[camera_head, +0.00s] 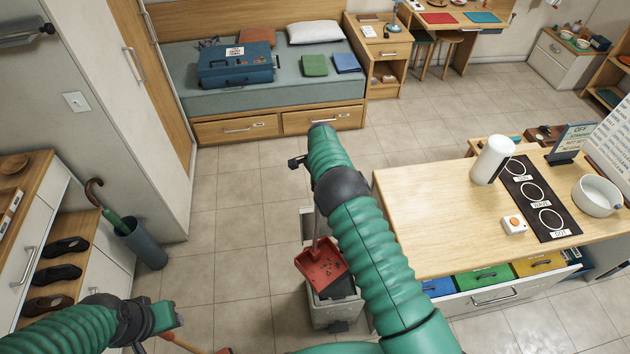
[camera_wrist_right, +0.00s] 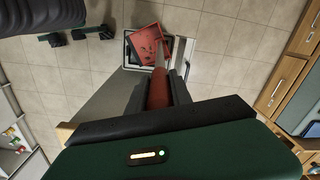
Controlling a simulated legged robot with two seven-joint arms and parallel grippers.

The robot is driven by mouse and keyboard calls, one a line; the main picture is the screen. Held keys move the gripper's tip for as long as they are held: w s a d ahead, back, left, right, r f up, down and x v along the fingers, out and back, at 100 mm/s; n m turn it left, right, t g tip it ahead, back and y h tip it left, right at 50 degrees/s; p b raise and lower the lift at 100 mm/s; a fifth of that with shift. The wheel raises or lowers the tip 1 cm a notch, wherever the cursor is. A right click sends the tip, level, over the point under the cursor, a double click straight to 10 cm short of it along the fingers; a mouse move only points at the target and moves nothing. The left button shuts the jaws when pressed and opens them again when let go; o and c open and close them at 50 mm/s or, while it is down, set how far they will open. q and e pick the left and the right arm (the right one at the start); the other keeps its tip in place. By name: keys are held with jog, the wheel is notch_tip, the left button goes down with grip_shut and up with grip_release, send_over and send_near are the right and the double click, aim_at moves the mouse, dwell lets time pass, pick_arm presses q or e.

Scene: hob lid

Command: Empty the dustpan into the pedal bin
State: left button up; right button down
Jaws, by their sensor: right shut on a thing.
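The red dustpan (camera_head: 317,262) hangs over the open pedal bin (camera_head: 326,312), seemingly tilted. Dark bits of debris show on its face. In the right wrist view the dustpan (camera_wrist_right: 146,40) overlaps the dark-rimmed bin mouth (camera_wrist_right: 128,62). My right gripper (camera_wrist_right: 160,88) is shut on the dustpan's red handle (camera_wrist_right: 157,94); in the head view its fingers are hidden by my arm. My left gripper (camera_head: 172,318) is at lower left, near an orange-brown handle (camera_head: 180,343). I cannot tell whether it grips that handle.
A wooden counter (camera_head: 405,190) with a hob and white pot (camera_head: 594,196) stands right of the bin. An umbrella stand (camera_head: 143,243) and a shoe shelf (camera_head: 90,262) are at left. A bed (camera_head: 280,85) is at the back. The tiled floor between is clear.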

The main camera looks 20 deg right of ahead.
jog(key=s+d+t+y+b, duration=0.1)
jog(key=s+d+t+b, duration=0.3)
jog(key=s, duration=0.6)
jog(key=s+d+b, duration=0.2)
jog(key=s+b, duration=0.5)
jog(key=s, duration=0.3)
jog(key=s+d+f+t+b, duration=0.2)
jog(key=s+f+b, duration=0.3)
jog(key=s+b, duration=0.5)
jog(key=s+d+f+t+y+b, duration=0.1)
jog(key=s+d+f+t+b, duration=0.2)
jog(key=s+b, duration=0.8)
jog(key=s+d+f+t+y+b, duration=0.1)
jog(key=s+d+f+b, duration=0.3)
jog(key=b, duration=1.5)
jog(key=s+f+t, duration=0.1)
jog(key=s+f, duration=0.3)
jog(key=s, duration=0.3)
jog(key=shift+s+t+b, duration=0.25)
jog(key=shift+t+b, duration=0.05)
jog(key=shift+b, duration=0.05)
